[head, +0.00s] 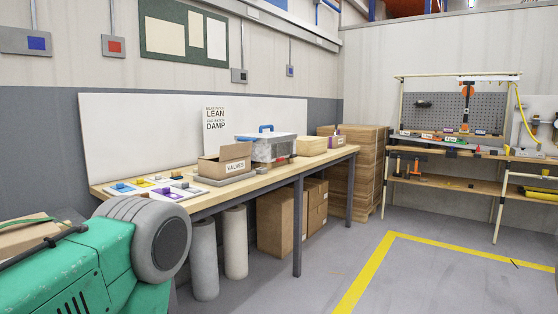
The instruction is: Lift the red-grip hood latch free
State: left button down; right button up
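A green machine (72,272) with dark vent slots and a large grey wheel (160,240) fills the lower left corner in the head view. Its left and lower parts are cut off by the picture's edge. A black bar or hose (45,244) runs along its upper left side. I cannot make out a red-grip hood latch on the part of the machine that shows. Neither of my grippers is in view.
A long workbench (215,197) along the wall carries a VALVES carton (225,162), a clear bin (270,148) and several coloured parts. Grey rolls (204,260) and cartons (279,223) stand under it. Open floor (440,275) with a yellow line lies to the right.

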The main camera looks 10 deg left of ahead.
aim_at(280, 159)
jog(key=i, duration=1.35)
jog(key=i+l, duration=0.1)
jog(key=i, duration=1.3)
